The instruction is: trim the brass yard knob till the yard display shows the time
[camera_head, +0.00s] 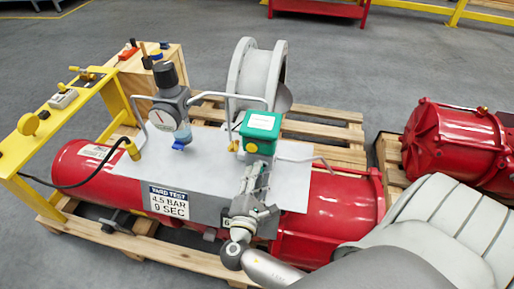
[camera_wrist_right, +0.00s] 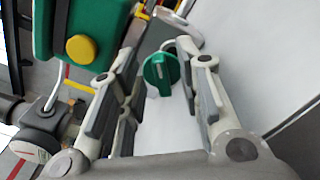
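The green box (camera_head: 260,130) stands on the grey panel over the red cylinder, with a small yellow-brass knob (camera_head: 233,146) on its left side. In the right wrist view that knob (camera_wrist_right: 82,49) shows larger, left of my fingers. A sign (camera_head: 168,201) reads "YARD TEST 4.5 BAR 9 SEC". A small dark plate (camera_head: 226,222), perhaps the display, shows a "6"; my gripper hides the rest. My right gripper (camera_head: 258,180) is in front of the green box. In the wrist view its fingers (camera_wrist_right: 163,62) are apart; a green knob (camera_wrist_right: 161,72) appears between them, contact unclear.
A round gauge (camera_head: 163,118) and grey tubing loops stand left of the green box. A yellow frame (camera_head: 60,120) stands at the left. The red cylinder (camera_head: 335,205) lies on a wooden pallet (camera_head: 325,132); another red unit (camera_head: 450,145) is at right.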

